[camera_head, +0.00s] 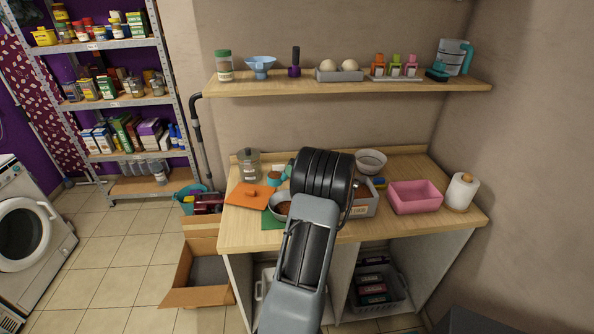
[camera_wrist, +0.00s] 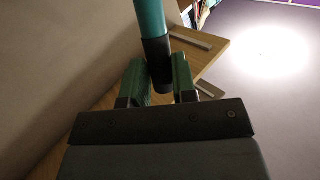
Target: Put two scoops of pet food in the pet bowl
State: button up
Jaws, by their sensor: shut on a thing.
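In the wrist view my gripper (camera_wrist: 160,80) is shut on the teal handle of a scoop (camera_wrist: 150,25), around its black collar. In the head view my dark wrist hides most of the gripper. The teal scoop cup (camera_head: 274,179) shows just left of the wrist, with brown food seeming to be in it, above the counter. A grey bowl (camera_head: 279,207) with brown contents, likely the pet bowl, is below it on a green mat (camera_head: 268,221), partly hidden by my arm. A grey bin (camera_head: 366,207) with a label and brown food stands right of my wrist.
An orange board (camera_head: 247,196) and a lidded glass jar (camera_head: 249,165) are left on the wooden counter. A loaded wall shelf (camera_head: 300,88) hangs above.

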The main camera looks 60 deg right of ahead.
jog(key=m+g+h+b, duration=0.1)
jog(key=h, duration=0.1)
jog(key=a+m+g+h, duration=0.1)
jog(key=h, duration=0.1)
jog(key=w+m+g+h+b, duration=0.1)
jog(key=m, duration=0.1)
jog(key=shift+w+a+f+h+b, duration=0.1)
jog(key=shift+a+f+h+b, duration=0.2)
jog(key=shift+a+f+h, duration=0.1)
jog(key=shift+w+a+f+m+g+h+b, duration=0.1)
jog(key=shift+w+a+m+g+h+b, duration=0.15)
jog(key=shift+m+g+h+b, duration=0.6)
jog(key=shift+w+a+f+m+g+h+b, duration=0.15)
jog(key=shift+a+m+g+h+b, duration=0.25)
jog(key=shift+m+g+h+b, duration=0.55)
jog(key=shift+w+a+r+m+g+h+b, duration=0.1)
jog(key=shift+w+a+m+g+h+b, duration=0.15)
jog(key=shift+m+g+h+b, duration=0.6)
jog(key=shift+w+a+f+g+b, duration=0.15)
jog(key=shift+a+g+b, duration=0.15)
jog(key=shift+b, duration=0.45)
